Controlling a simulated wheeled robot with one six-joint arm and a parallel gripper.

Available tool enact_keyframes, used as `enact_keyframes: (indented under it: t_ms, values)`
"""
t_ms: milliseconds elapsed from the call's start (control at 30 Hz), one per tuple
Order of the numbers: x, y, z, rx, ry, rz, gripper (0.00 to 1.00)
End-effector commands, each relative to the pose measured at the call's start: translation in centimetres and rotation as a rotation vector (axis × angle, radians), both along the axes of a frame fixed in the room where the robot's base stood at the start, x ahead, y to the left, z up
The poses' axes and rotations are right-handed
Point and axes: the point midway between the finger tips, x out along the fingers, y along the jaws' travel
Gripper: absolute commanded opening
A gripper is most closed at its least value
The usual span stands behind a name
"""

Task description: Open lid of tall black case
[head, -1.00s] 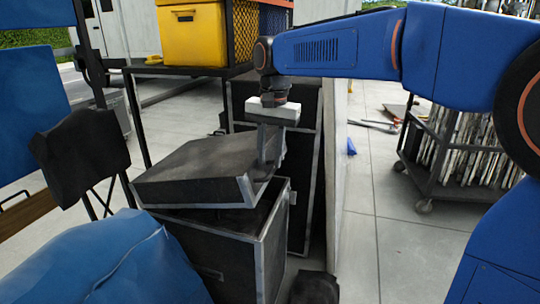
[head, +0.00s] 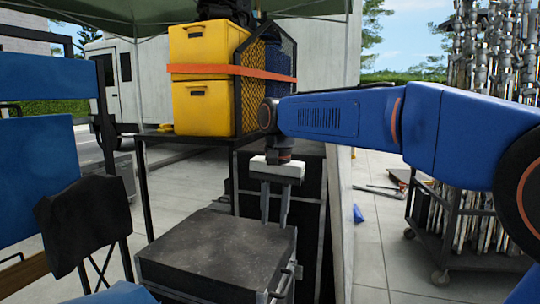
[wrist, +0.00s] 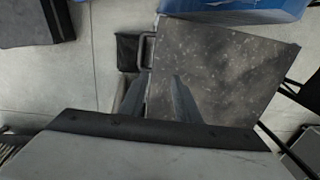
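The tall black case's lid (head: 215,245) is dark, scuffed and edged with metal, low in the centre of the head view. The bottom of the frame cuts off the case below, so I cannot tell how the lid sits on it. The lid's top also shows in the wrist view (wrist: 225,75). My gripper (head: 275,216) points down by the lid's back right corner, its two fingers apart with nothing between them. In the wrist view, my gripper (wrist: 160,80) lies across the lid's left edge, near a metal handle (wrist: 146,50).
Yellow cases (head: 203,80) stand on a black-framed cart behind. Another dark case (head: 312,190) stands upright behind my gripper, beside a pale wall. A blue chair (head: 45,150) is at left, a loaded rolling rack (head: 470,265) at right. Paving between wall and rack is mostly clear.

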Motion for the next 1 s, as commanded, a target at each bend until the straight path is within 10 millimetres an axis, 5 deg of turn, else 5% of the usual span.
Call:
enact_keyframes:
  t_ms: [1000]
  values:
    - [0.2, 0.4, 5.7, 0.000, 0.000, 0.000, 0.30]
